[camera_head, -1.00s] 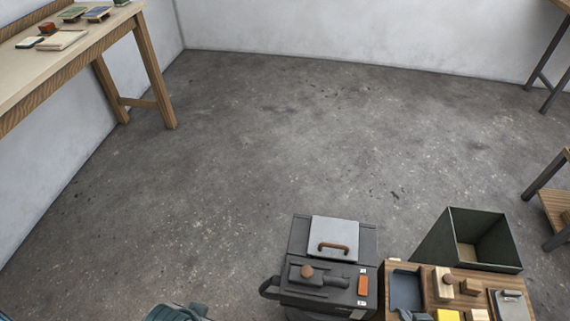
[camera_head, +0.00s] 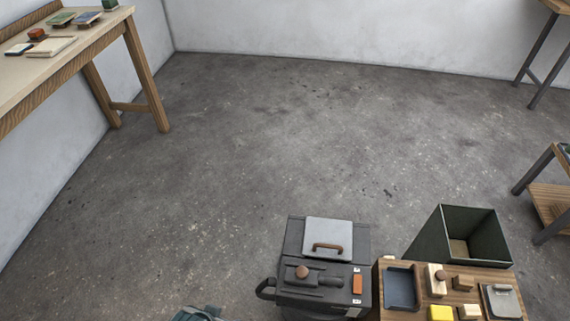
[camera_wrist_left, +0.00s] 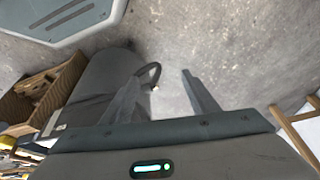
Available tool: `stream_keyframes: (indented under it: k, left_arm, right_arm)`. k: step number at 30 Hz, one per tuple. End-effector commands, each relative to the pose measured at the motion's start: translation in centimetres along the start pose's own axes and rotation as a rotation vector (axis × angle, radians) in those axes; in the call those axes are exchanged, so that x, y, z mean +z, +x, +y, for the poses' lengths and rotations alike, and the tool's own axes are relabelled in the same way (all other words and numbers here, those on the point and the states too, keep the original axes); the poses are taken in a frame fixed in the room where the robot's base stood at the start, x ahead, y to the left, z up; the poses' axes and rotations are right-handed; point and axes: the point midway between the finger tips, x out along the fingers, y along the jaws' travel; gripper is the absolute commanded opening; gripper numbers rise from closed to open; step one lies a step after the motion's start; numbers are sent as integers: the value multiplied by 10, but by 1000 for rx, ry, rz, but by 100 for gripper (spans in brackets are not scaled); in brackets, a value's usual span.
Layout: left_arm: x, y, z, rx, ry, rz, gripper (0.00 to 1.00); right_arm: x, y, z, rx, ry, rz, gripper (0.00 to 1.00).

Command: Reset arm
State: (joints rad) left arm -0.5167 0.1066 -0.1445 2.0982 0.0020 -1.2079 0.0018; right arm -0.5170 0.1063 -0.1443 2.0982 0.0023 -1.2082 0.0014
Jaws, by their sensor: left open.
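My left gripper (camera_wrist_left: 160,76) shows in the left wrist view, with its two dark fingers apart and nothing between them. Concrete floor (camera_wrist_left: 230,60) lies beyond the fingertips. In the head view only a teal-grey piece, which looks like part of my left arm, shows at the bottom edge, left of a dark case. The fingers are not visible there. My right gripper is in neither current view.
The dark case (camera_head: 292,245) has a grey lid with a brown handle. Beside it are a wooden board (camera_head: 395,313) with blocks and trays, and an open green bin (camera_head: 428,240). A workbench (camera_head: 150,75) stands left. The middle floor (camera_head: 270,140) is clear.

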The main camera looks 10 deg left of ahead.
Motion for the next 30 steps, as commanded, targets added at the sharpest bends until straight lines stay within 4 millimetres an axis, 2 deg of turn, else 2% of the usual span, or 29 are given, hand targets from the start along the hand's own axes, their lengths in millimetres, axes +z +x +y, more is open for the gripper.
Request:
stream_keyframes:
  k: [3, 9, 15, 21, 30]
  left_arm:
    - [7, 37, 4, 7, 2, 13, 54]
    - [28, 97, 13, 19, 5, 51, 54]
    - [58, 141, 21, 30, 8, 87, 54]
    - [80, 163, 26, 36, 11, 113, 54]
    - [86, 169, 27, 37, 12, 122, 54]
  right_arm:
    - [7, 37, -4, -7, -2, 14, 0]
    - [28, 96, -13, -19, -5, 51, 0]
    - [58, 141, -21, -29, -9, 88, 0]
    - [80, 164, -25, -35, -11, 113, 0]
    - [86, 169, -26, -37, -12, 123, 0]
